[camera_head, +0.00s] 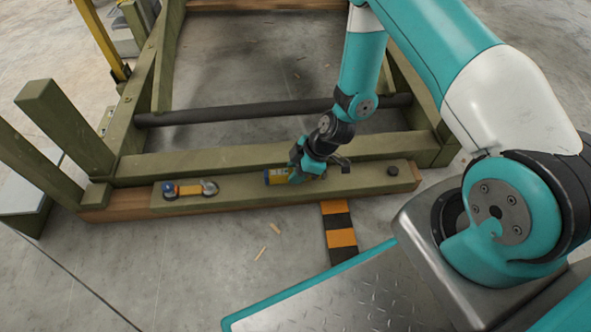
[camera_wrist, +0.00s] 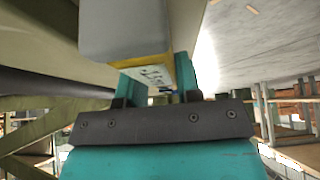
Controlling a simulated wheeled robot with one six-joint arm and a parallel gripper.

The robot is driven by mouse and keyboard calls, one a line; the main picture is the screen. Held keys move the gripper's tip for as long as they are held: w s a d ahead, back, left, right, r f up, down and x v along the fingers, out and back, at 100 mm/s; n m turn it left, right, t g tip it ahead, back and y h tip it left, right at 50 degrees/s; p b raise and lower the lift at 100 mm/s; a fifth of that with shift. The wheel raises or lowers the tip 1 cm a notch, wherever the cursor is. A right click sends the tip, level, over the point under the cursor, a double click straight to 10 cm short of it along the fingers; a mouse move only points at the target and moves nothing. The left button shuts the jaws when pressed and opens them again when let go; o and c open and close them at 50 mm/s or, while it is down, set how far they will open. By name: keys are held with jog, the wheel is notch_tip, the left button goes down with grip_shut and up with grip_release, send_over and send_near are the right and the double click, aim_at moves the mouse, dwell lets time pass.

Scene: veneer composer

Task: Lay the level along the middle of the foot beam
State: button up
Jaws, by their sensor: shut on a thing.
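The foot beam (camera_head: 235,188) is a long olive-green timber lying low across the front of the frame, on a brown wooden base. My gripper (camera_head: 298,175) is over the right-of-middle part of the beam, pointing down. It is shut on a yellow and blue thing (camera_head: 277,177), seemingly the level, mostly hidden by the fingers. In the wrist view, a grey block with a yellow edge and a white printed label (camera_wrist: 150,76) sits between the teal fingers (camera_wrist: 158,88). I cannot tell whether it touches the beam.
An orange tool with blue and grey ends (camera_head: 188,189) lies on the beam at left. A dark bar (camera_head: 240,112) crosses behind. Black-and-orange floor tape (camera_head: 340,225) runs in front.

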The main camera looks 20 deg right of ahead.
jog(key=shift+f+b, duration=0.5)
jog(key=shift+f, duration=0.3)
jog(key=o, duration=1.1)
jog(key=shift+r, duration=0.1)
jog(key=shift+c, duration=0.2)
jog(key=p+v, duration=1)
jog(key=v, duration=0.7)
jog(key=shift+r, duration=0.15)
jog(key=shift+d, duration=0.1)
